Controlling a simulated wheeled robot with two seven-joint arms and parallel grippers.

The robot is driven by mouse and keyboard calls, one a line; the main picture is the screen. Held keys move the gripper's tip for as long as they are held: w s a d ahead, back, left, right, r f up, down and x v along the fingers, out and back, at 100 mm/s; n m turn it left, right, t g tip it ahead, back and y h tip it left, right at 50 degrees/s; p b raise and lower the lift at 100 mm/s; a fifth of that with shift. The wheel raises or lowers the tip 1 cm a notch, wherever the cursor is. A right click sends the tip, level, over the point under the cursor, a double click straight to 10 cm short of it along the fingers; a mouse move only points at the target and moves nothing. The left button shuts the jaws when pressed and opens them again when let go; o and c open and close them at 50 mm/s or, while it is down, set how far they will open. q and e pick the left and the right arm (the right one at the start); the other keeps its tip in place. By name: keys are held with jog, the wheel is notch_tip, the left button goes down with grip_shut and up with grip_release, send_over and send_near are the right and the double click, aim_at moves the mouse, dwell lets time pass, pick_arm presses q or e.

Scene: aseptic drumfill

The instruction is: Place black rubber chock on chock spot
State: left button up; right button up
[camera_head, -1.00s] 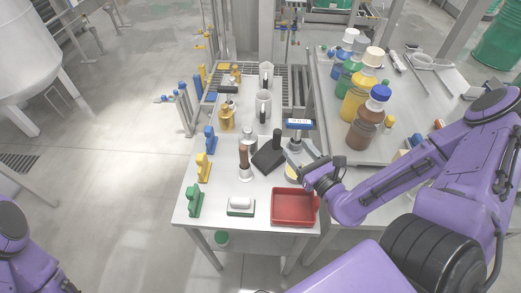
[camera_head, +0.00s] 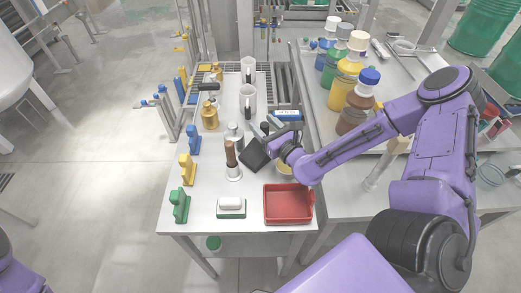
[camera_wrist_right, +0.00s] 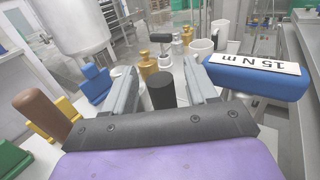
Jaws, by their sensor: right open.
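The black rubber chock (camera_head: 254,154) is a dark wedge on the white table, with a black upright post as its grip. In the right wrist view, the post (camera_wrist_right: 161,90) stands between the two grey fingers of my right gripper (camera_wrist_right: 163,68), with gaps beside it. My right gripper also shows in the head view (camera_head: 271,137), low at the chock's right upper side. It is open. My left gripper is out of view. I cannot make out a marked chock spot; a yellow round item (camera_head: 285,168) is partly hidden below my right wrist.
A blue tool labelled "15 N m" (camera_wrist_right: 255,76) lies close right of the gripper. A brown-handled tool (camera_head: 231,158) and metal cylinder (camera_head: 234,134) stand just left of the chock. A red tray (camera_head: 288,204) and white-topped green block (camera_head: 231,207) are at the front. Bottles (camera_head: 344,88) stand right.

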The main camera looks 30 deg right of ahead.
jog(key=shift+s, duration=0.1)
grip_shut()
jog(key=shift+r, duration=0.1)
